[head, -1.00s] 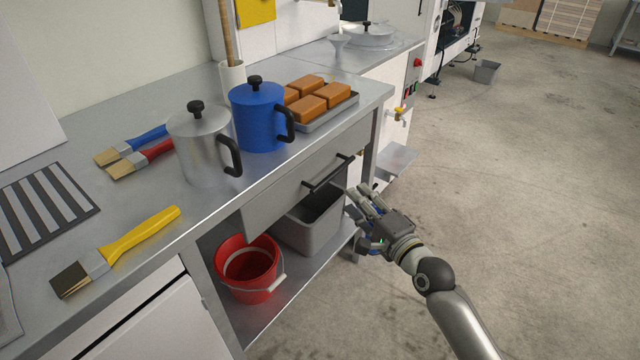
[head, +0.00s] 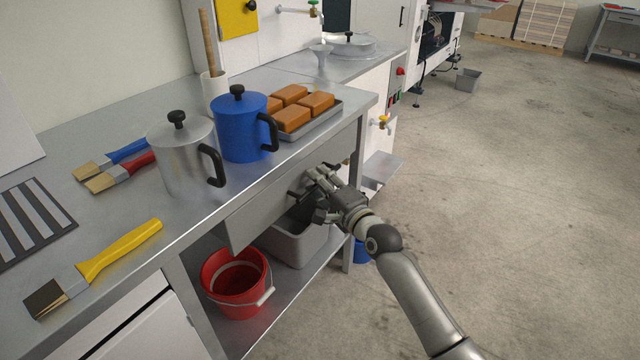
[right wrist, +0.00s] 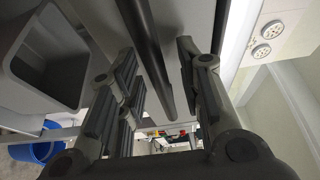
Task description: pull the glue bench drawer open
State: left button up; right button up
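The glue bench drawer (head: 262,206) is a grey front under the steel bench top, and it looks shut. Its dark bar handle (right wrist: 148,45) is partly hidden by my right gripper in the head view. My right gripper (head: 318,183) is at the handle, in front of the drawer. In the right wrist view its fingers (right wrist: 157,62) stand apart on either side of the bar, with gaps showing, so it is open around the handle. My left gripper is not in view.
On the bench top (head: 110,225) stand a metal pot (head: 183,160), a blue pot (head: 240,130), a tray of orange blocks (head: 300,118) and brushes. Below are a red bucket (head: 235,285) and a grey bin (head: 295,245).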

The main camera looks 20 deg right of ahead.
jog(key=shift+c, duration=0.2)
grip_shut()
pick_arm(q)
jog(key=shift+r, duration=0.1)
